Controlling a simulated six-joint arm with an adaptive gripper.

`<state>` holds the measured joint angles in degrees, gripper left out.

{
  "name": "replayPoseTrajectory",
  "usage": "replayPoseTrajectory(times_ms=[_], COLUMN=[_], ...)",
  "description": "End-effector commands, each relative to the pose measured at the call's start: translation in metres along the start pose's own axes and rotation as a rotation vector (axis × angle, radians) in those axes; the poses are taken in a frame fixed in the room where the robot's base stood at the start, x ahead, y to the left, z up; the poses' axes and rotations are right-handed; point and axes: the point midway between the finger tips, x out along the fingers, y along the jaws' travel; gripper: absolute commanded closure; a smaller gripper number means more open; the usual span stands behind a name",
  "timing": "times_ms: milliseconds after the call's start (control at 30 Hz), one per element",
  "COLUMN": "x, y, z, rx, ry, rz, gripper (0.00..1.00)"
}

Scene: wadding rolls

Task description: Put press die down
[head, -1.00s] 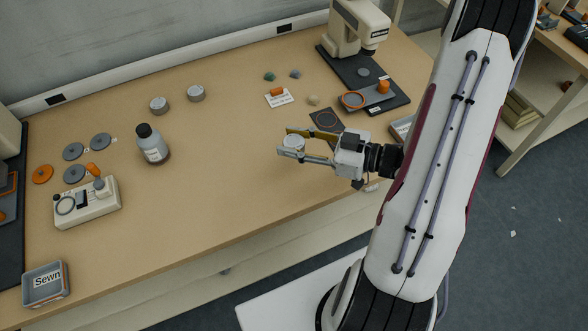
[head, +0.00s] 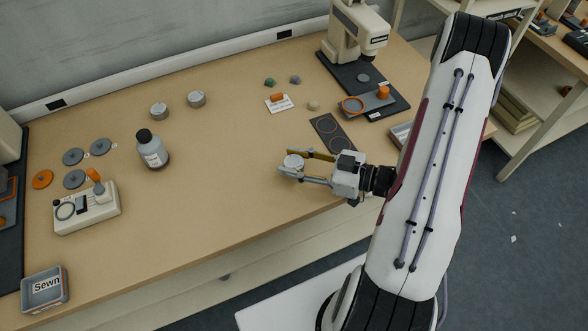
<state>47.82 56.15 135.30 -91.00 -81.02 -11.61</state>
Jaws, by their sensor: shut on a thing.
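My gripper (head: 305,167) is over the front right part of the table. It is shut on a round, light grey press die (head: 293,162), held between the two fingertips. I cannot tell exactly how high the die is above the tabletop. Two similar grey round pieces stand at the back left of the table, one (head: 159,111) beside the other (head: 196,99). A dark mat with two ring outlines (head: 331,132) lies just behind and right of my gripper.
A cream press (head: 357,35) on a dark base stands at the back right. A bottle (head: 152,150), several grey discs (head: 73,157) and a cream device (head: 87,207) are on the left. A "Sewn" bin (head: 45,288) sits at the front left. The middle of the table is clear.

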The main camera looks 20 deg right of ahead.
Motion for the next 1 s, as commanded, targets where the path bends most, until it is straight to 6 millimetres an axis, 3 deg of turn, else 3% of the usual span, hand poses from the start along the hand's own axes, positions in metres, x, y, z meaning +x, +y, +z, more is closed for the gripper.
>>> replayPoseTrajectory(times_ms=[367, 800, 1000], x=[0.000, 0.005, 0.006], y=[0.000, -0.001, 0.000], z=[0.002, 0.033, 0.037], rx=[0.001, 0.002, 0.000], ry=[0.001, 0.001, 0.001], rz=[0.000, -0.001, 0.000], gripper=[0.97, 0.97, 0.97])
